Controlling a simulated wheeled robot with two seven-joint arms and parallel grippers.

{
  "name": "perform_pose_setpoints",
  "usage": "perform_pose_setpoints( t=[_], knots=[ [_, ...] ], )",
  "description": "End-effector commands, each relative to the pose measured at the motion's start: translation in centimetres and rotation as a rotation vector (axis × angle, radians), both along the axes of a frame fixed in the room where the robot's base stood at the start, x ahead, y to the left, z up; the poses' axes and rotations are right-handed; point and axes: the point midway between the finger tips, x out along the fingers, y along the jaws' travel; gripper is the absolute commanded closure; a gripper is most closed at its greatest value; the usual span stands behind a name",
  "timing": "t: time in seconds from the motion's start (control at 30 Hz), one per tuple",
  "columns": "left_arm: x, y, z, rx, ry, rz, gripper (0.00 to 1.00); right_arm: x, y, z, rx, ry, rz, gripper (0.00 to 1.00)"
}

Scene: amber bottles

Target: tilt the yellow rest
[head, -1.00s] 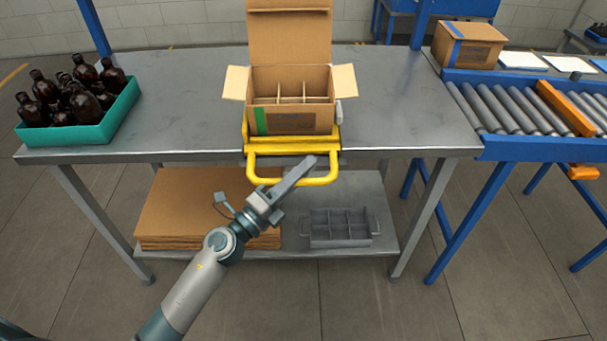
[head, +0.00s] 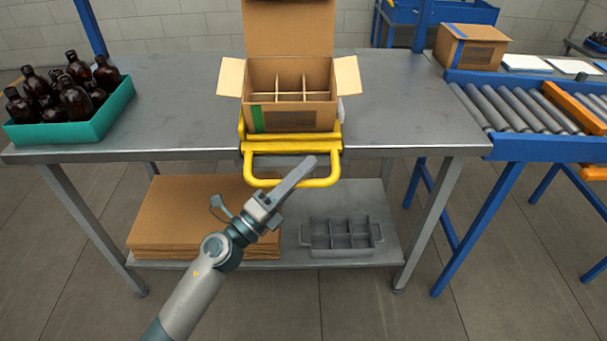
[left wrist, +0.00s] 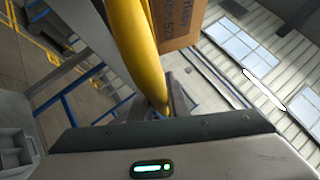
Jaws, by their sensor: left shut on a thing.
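The yellow rest (head: 292,146) sits at the front edge of the steel table, with its looped handle (head: 262,182) hanging out over the edge. An open cardboard box (head: 292,118) with inner dividers stands on the rest. My left gripper (head: 303,172) is at the right part of the handle's front bar and is shut on it. In the left wrist view the yellow bar (left wrist: 135,45) runs down to the jaws, and part of the box (left wrist: 178,22) shows beside it. The fingertips are mostly hidden there. My right gripper is not in view.
A teal tray (head: 95,125) of amber bottles (head: 77,102) stands at the table's left. Flat cardboard (head: 190,215) and a grey divided tray (head: 341,238) lie on the lower shelf. A roller conveyor (head: 510,112) stands at the right. The tabletop (head: 395,110) right of the box is clear.

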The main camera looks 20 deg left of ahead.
Motion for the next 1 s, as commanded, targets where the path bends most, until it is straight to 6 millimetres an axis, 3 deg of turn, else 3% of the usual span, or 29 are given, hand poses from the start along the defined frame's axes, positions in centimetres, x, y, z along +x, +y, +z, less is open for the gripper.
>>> perform_pose_setpoints(
  t=[0.27, 0.3, 0.37, 0.77, 1.0],
  knots=[
    [0.0, 0.0, -0.3, 0.002, 0.004, 0.001, 1.00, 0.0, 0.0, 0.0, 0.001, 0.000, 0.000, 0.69],
    [0.0, 0.0, -0.3, 0.002, 0.005, 0.001, 0.78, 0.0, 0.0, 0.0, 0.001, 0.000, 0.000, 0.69],
    [0.0, 0.0, -0.3, 0.002, 0.005, 0.001, 0.67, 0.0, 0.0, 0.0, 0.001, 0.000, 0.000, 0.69],
    [-0.2, 0.1, -0.3, 0.001, 0.003, 0.001, 0.67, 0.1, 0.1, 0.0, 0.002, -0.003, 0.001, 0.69],
    [-1.8, 1.2, -1.2, 0.001, 0.004, 0.000, 0.67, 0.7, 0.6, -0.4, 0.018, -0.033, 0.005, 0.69]
  ],
)
